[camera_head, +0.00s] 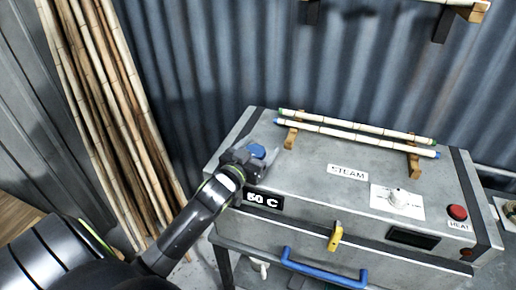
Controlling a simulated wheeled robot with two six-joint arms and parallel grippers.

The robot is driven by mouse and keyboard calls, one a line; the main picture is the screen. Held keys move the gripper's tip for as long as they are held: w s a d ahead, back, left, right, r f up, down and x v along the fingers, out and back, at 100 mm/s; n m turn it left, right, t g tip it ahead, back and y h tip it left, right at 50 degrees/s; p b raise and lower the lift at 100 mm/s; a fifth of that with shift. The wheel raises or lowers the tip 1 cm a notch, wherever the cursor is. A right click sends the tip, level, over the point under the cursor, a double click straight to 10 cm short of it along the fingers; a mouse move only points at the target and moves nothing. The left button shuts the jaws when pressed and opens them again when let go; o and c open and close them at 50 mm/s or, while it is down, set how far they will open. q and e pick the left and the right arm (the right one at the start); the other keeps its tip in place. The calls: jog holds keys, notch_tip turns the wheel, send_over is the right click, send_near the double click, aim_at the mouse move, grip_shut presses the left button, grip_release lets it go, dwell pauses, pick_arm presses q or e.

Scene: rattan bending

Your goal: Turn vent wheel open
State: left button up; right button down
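My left gripper (264,162) is over the left end of the grey metal steam box (310,155). A pale grey finger shows on its right side; the other finger is hard to make out, so I cannot tell how far apart they are. A small rounded blue piece (257,151) shows right at the gripper; it may be the vent wheel, but most of it is hidden and I cannot tell whether the gripper touches it. No other wheel shows clearly on the box. My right gripper is not in view.
Two rattan poles (352,134) lie on wooden rests on the box top. Tall poles (110,110) lean at left.

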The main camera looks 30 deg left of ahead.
pick_arm(q)
jog(key=shift+s+f+b, duration=0.2)
jog(key=shift+s+b, duration=0.1)
jog(key=shift+s, duration=0.25)
jog(key=s+b, duration=0.4)
jog(key=s, duration=1.2)
jog(key=shift+s+d+r, duration=0.15)
jog(key=shift+s+d, duration=0.05)
jog(key=shift+d, duration=0.1)
